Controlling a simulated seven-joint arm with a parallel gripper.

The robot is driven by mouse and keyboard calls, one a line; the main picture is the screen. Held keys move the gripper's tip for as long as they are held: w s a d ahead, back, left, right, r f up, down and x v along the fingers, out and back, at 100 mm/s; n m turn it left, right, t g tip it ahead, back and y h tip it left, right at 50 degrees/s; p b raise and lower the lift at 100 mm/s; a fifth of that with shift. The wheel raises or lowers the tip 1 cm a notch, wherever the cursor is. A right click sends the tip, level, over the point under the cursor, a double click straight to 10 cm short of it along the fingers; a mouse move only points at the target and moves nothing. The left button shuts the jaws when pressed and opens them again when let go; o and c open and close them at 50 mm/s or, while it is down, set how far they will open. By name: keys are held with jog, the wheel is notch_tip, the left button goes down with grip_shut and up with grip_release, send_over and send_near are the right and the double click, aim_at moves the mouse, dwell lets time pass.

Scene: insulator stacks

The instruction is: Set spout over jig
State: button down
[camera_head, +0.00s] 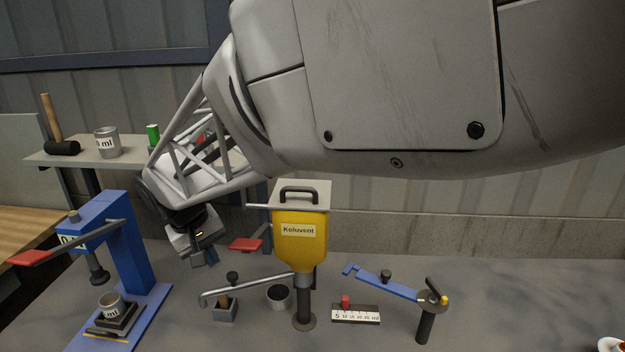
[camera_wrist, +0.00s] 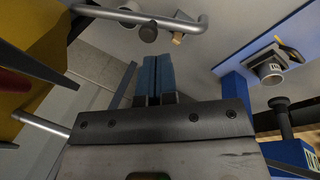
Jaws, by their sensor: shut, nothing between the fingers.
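The spout (camera_head: 250,286) is a bent grey pipe with a dark knob, running left from the yellow Koluvent dispenser (camera_head: 299,250). Its down-turned free end appears just left of a small grey block with a wooden piece (camera_head: 224,313), which may be the jig; I cannot tell whether the end is above it. In the wrist view the spout (camera_wrist: 175,24) crosses the top, with the wooden piece (camera_wrist: 178,38) beside it. My gripper (camera_head: 210,260) is up and left of the spout, apart from it. Its blue fingers (camera_wrist: 158,62) are together and empty.
A blue press (camera_head: 138,250) with red-tipped lever and a cup (camera_head: 110,304) stands left. A dark-filled cup (camera_head: 279,298), scale block (camera_head: 355,314) and blue swing arm (camera_head: 385,283) stand around the dispenser. A red-ended lever (camera_head: 246,244) extends left behind it. A shelf (camera_head: 75,160) is behind.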

jog(key=w+a+f+n+g, duration=0.35)
jog(key=f+n, duration=0.35)
jog(key=n, duration=1.1)
jog(key=w+a+r+n, duration=0.2)
jog(key=r+n, duration=0.1)
jog(key=n, duration=0.5)
jog(key=w+a+r+n+g, duration=0.1)
jog(key=w+a+r+n, duration=0.2)
jog(key=n, duration=0.5)
jog(key=shift+a+r+n, duration=0.15)
jog(key=shift+r+n, duration=0.15)
jog(key=shift+r, duration=0.5)
